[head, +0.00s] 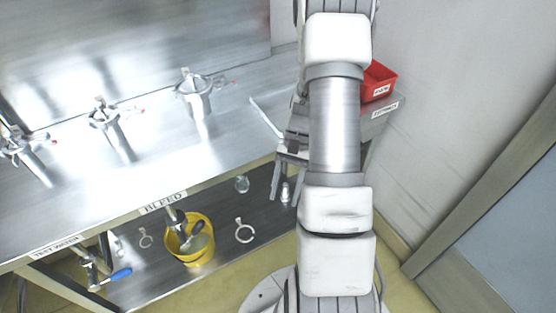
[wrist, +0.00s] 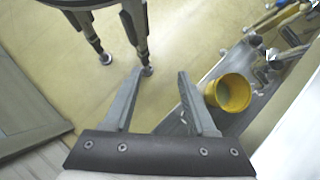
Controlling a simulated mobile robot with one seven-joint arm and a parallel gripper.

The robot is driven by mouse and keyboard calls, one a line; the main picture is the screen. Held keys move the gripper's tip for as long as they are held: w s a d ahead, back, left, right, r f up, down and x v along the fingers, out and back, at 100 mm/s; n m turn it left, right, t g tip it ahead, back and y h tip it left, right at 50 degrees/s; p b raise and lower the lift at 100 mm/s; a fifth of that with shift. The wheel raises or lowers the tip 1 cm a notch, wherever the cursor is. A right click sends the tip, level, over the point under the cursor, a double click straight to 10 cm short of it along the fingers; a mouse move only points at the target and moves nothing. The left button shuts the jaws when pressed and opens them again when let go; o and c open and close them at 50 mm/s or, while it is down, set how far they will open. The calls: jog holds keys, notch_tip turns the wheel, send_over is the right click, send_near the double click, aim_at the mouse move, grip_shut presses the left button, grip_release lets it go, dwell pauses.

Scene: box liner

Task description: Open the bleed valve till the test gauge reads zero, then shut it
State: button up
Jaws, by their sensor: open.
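The BLEED label (head: 163,202) is on the bench's front edge. Below it a metal outlet (head: 174,215) with a dark-handled lever (head: 192,236) hangs over a yellow bucket (head: 201,255); I cannot tell whether this valve is open or shut. The bucket also shows in the wrist view (wrist: 232,92), right of my fingers. In the wrist view my gripper (wrist: 159,74) points at the floor. No gauge face can be read in either view.
A blue-handled valve (head: 116,276) is at the left, near the TEST WATER label (head: 57,246). Several metal fittings stand on the bench top (head: 160,160). A red bin (head: 379,82) is behind my arm.

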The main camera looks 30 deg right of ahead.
notch_tip(320, 180, up, 9)
jog(key=w+a+n+h+p, duration=0.1)
jog(key=p, duration=0.1)
jog(key=shift+w+f+n+t+p, duration=0.15)
jog(key=shift+w+n+t+p, duration=0.15)
jog(key=shift+a, duration=0.1)
jog(key=shift+c, duration=0.2)
